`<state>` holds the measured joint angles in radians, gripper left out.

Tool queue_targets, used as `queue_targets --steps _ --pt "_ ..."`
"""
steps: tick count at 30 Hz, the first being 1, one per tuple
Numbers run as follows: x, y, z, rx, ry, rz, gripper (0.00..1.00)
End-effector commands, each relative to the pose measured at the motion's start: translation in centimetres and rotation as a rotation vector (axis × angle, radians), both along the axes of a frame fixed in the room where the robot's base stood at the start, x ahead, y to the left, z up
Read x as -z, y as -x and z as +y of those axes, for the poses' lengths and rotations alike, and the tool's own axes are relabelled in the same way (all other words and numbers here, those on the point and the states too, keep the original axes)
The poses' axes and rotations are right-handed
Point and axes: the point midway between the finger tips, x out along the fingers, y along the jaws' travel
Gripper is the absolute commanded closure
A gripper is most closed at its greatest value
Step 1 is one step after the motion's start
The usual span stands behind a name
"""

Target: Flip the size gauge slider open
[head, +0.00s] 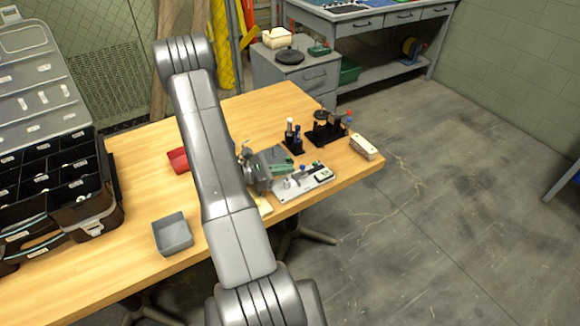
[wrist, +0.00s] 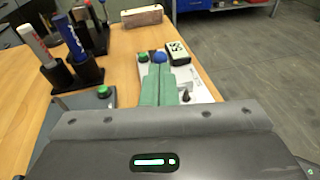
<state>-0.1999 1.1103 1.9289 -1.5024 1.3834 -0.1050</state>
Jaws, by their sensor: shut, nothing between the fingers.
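A pale gauge board (head: 311,183) lies near the right front edge of the table. Contact is unclear.
Pen holders (wrist: 72,76) with upright markers stand left of my gripper. A dark stand (head: 328,128) and a pale block (head: 363,146) are behind. A grey bin (head: 173,234), red tray (head: 178,160) and black compartment case (head: 60,185) lie left. The table front is bare between.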

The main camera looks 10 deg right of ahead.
Motion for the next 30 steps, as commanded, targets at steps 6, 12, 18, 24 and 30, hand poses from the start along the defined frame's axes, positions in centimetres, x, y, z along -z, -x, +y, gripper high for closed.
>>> queue_targets --steps 6,12,18,24,30 --pt "0.3 -0.3 -1.5 0.0 0.0 -0.001 1.0" --pt "0.4 -0.3 -1.7 -0.001 0.0 -0.001 1.0" --pt "0.4 -0.3 -1.7 -0.001 0.0 -0.001 1.0" --pt "0.6 -0.8 -3.1 0.003 -0.001 -0.004 1.0" --pt "0.4 -1.2 -4.3 0.001 0.001 -0.002 1.0"
